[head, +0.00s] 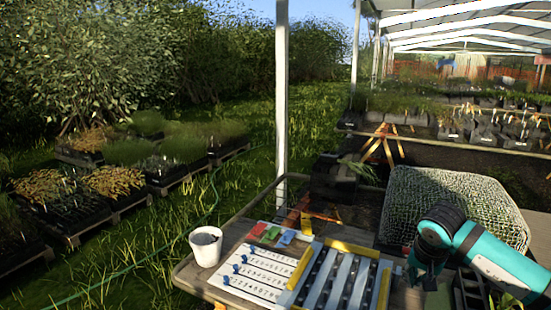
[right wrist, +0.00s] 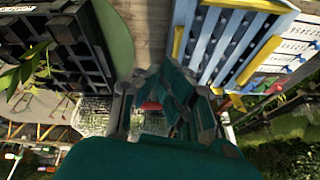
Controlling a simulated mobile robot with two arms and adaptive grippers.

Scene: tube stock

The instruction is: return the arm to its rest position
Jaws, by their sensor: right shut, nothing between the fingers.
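My right arm comes in from the right in the head view, with teal links and a dark joint. Its gripper (head: 418,276) hangs over the right part of the wooden table, just right of the tube rack. In the right wrist view my right gripper (right wrist: 165,85) shows as teal and grey fingers, shut and holding nothing. The blue-and-white rack with yellow edges (right wrist: 229,42) lies to its right, apart from the fingers. My left arm and gripper are not in view.
The wooden table (head: 232,236) carries a white cup (head: 206,246), a numbered white board (head: 254,272) and the tube rack (head: 333,279). A mesh basket (head: 455,188) stands behind my right arm. A black tray (right wrist: 62,45) lies left in the wrist view. A white post (head: 282,90) rises behind the table.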

